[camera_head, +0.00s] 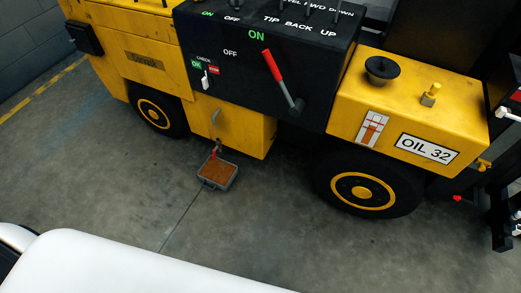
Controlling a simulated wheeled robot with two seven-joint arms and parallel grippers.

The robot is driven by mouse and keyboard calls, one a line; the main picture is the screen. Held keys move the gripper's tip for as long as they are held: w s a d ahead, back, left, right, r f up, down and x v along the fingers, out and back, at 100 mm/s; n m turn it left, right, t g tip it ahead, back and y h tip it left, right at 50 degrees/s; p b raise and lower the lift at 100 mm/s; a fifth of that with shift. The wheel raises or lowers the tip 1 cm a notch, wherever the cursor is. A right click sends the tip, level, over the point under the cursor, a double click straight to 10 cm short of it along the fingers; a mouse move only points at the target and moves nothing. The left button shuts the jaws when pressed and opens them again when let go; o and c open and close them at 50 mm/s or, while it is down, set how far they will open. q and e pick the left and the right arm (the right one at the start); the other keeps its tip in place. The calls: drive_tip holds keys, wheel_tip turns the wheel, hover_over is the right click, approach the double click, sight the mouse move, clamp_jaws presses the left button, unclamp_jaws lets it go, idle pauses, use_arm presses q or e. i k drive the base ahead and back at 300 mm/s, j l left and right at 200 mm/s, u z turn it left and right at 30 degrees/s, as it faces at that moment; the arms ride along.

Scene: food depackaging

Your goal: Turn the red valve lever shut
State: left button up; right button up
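A small red lever (214,153) sits on a spout under the yellow cabinet of a yellow vehicle, just above a grey tray (205,184) holding brownish-orange contents. It is too small to tell its exact angle. A larger lever with a red grip (272,66) stands on the black panel, tilted up and to the left, its grip end below the green "ON" and right of "OFF". Another small red part (457,198) shows low at the right, near a yellow fitting (484,164). Neither of my grippers is in view.
The yellow oil tank (345,86) marked "OIL 32" has a black cap (382,68). Wheels stand at the front (364,192) and left (153,113). A white rounded surface (110,265) fills the bottom left. The concrete floor (270,220) before the vehicle is mostly clear.

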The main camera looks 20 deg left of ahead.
sight(216, 148)
drive_tip(key=i+j+z, duration=0.1)
drive_tip(key=j+z, duration=0.35)
drive_tip(key=i+j+z, duration=0.1)
drive_tip(key=j+z, duration=0.65)
drive_tip(key=z, duration=0.2)
drive_tip(key=k+j+z, duration=0.1)
drive_tip(key=j+z, duration=0.35)
drive_tip(key=k+j+z, duration=0.1)
drive_tip(key=j+z, duration=0.2)
drive_tip(key=z, duration=0.15)
